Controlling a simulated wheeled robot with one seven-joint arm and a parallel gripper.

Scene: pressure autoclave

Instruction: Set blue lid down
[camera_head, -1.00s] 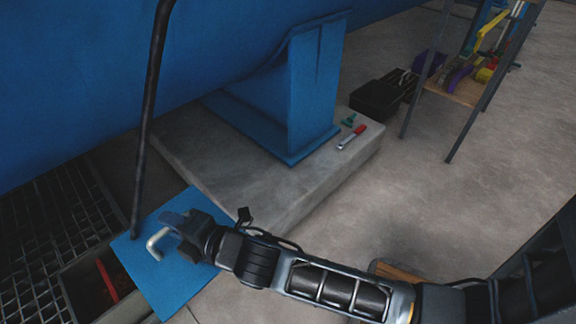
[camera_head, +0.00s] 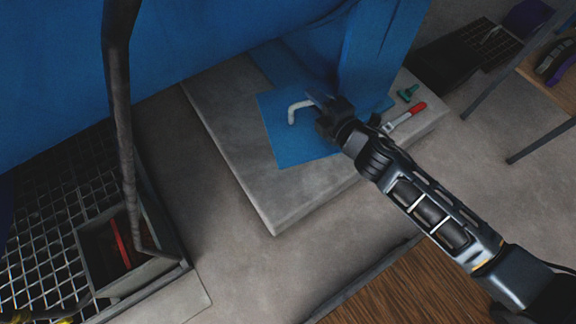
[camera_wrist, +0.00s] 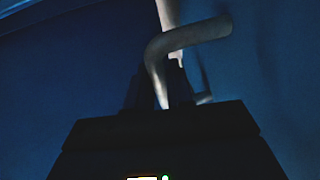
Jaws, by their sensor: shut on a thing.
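The blue lid (camera_head: 288,142) is a flat blue plate with a bent white handle (camera_head: 291,113). In the head view it is over the concrete plinth, in front of the blue support foot. I cannot tell whether it touches the concrete. My gripper (camera_head: 318,108) is shut on the handle, at the lid's right side. In the wrist view the pale handle (camera_wrist: 188,38) runs up from between the dark fingers, with the blue lid surface (camera_wrist: 80,80) filling most of the picture. The gripper and wrist hide part of the lid's right side.
The concrete plinth (camera_head: 225,120) has bare room left of and below the lid. A dark pipe (camera_head: 120,110) stands at left. An open pit (camera_head: 115,245) with something red inside lies beside a floor grating (camera_head: 50,225).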

